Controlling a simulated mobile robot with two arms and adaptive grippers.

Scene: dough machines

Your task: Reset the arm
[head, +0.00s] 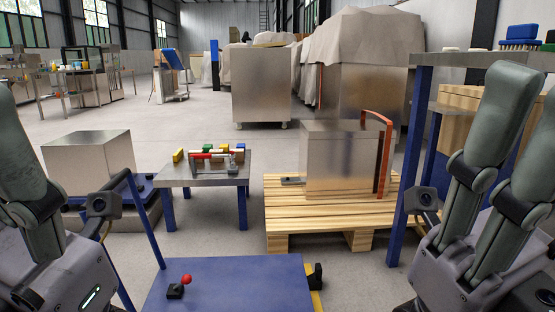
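My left gripper (18,140) stands at the left edge of the head view, its grey-green finger pointing up. Only one finger shows clearly and the rest is cut off by the frame, so I cannot tell how far it is open. My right gripper (530,88) stands at the right edge, also pointing up. Its two fingers are apart with a gap between them, and nothing shows in the gap. The right finger is partly cut off by the frame.
A blue platform with a red-knobbed lever (186,280) is low in front. A small table (200,175) carries coloured blocks. A metal box (335,160) stands on a wooden pallet (290,225). Another box (90,160) stands left. A blue-posted shelf (410,150) is near my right gripper.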

